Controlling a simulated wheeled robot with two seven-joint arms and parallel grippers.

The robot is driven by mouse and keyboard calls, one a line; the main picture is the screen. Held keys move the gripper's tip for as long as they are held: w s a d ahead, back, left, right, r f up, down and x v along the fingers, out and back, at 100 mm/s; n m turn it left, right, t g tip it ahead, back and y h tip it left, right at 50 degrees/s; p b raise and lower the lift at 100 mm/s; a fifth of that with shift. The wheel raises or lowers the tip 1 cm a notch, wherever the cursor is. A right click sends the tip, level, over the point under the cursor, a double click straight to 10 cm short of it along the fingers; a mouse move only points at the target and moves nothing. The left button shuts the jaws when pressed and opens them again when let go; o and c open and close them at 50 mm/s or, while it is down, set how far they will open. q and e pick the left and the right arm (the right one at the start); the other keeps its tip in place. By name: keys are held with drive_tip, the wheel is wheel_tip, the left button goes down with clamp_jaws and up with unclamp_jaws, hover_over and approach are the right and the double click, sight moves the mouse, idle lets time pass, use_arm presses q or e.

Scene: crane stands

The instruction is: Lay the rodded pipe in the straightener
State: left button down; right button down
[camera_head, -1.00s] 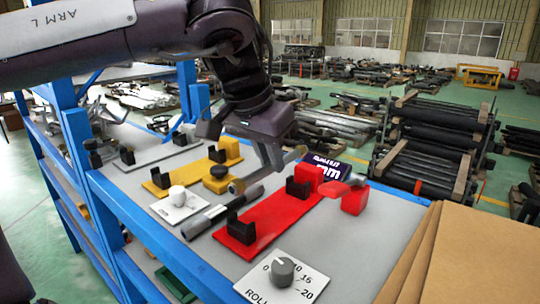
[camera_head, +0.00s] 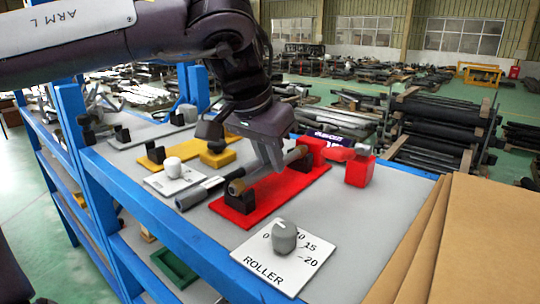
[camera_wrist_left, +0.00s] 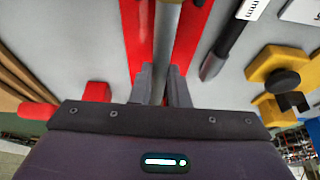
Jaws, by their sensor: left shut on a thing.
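The pipe (camera_head: 237,187) is a grey tube with a tan near end. My left gripper (camera_head: 275,163) is shut around it, and in the left wrist view the pipe (camera_wrist_left: 166,48) runs between the fingers (camera_wrist_left: 161,84). The straightener is a red plate (camera_head: 272,194) with two black rests, a near one (camera_head: 240,203) and a far one partly hidden, and a red block with a handle (camera_head: 359,170) at its far right. The pipe lies along the plate, over or in the rests; I cannot tell whether it touches them. My right gripper is not in view.
A dark rod-like tool (camera_head: 197,195) lies left of the plate. A yellow stand (camera_head: 217,157), a small white dial card and a ROLLER dial card (camera_head: 262,258) are on the grey bench. Brown boards (camera_head: 490,240) stand at the right.

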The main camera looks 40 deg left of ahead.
use_arm(q)
drive_tip(key=c, duration=1.3)
unclamp_jaws()
drive_tip(key=b+v, duration=0.1)
drive_tip(key=v, duration=0.6)
drive_tip(key=shift+s+r, duration=0.2)
drive_tip(key=shift+r, duration=0.25)
